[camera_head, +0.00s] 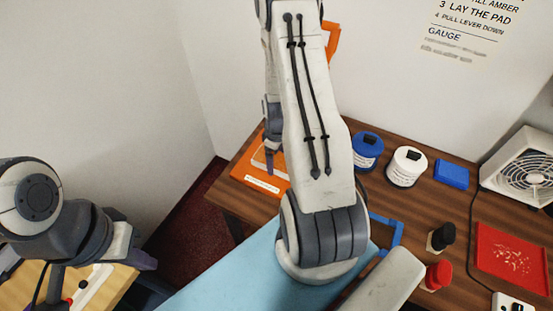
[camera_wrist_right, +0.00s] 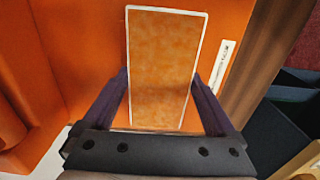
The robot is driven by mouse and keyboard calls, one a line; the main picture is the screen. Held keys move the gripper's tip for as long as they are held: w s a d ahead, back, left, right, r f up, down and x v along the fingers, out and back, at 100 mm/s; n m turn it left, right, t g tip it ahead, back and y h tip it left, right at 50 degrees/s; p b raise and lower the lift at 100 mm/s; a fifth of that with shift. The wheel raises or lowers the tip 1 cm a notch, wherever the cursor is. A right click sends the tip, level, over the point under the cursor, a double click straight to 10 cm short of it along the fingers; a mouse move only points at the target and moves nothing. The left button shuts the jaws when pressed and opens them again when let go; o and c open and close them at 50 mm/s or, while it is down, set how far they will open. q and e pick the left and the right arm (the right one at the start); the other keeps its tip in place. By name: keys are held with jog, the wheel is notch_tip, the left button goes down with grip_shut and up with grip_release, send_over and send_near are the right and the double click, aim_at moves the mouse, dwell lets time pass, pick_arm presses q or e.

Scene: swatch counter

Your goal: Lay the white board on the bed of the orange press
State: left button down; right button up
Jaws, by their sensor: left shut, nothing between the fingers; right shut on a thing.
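The white board (camera_wrist_right: 163,65) has a thin white rim and a mottled orange face in the right wrist view. My right gripper (camera_wrist_right: 163,95) is shut on it, with a dark finger on each long side. The board is over the orange press (camera_wrist_right: 75,50); I cannot tell whether it touches the bed. In the head view, part of the board (camera_head: 258,160) shows at the press base (camera_head: 262,184); my right arm hides much of the press and most of my right gripper (camera_head: 272,148). My left gripper (camera_head: 142,261) is shut and empty at the lower left, away from the press.
The brown counter (camera_head: 395,200) holds a blue jar (camera_head: 367,150), a white jar (camera_head: 406,166), a blue block (camera_head: 452,174), a red tray (camera_head: 512,255), a fan (camera_head: 525,168), and black and red bottles. A white label (camera_wrist_right: 222,66) is beside the board.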

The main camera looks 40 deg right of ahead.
jog(key=shift+s+a+f+b, duration=0.15)
jog(key=shift+s+f+b, duration=0.05)
jog(key=shift+f+b, duration=0.45)
dwell(0.8)
jog(key=o, duration=1.2)
jog(key=shift+w+r, duration=0.2)
jog(key=shift+r, duration=0.4)
notch_tip(320, 180, up, 10)
jog(key=shift+s+r+b, duration=0.1)
jog(key=shift+r+b, duration=0.05)
jog(key=shift+b, duration=0.35)
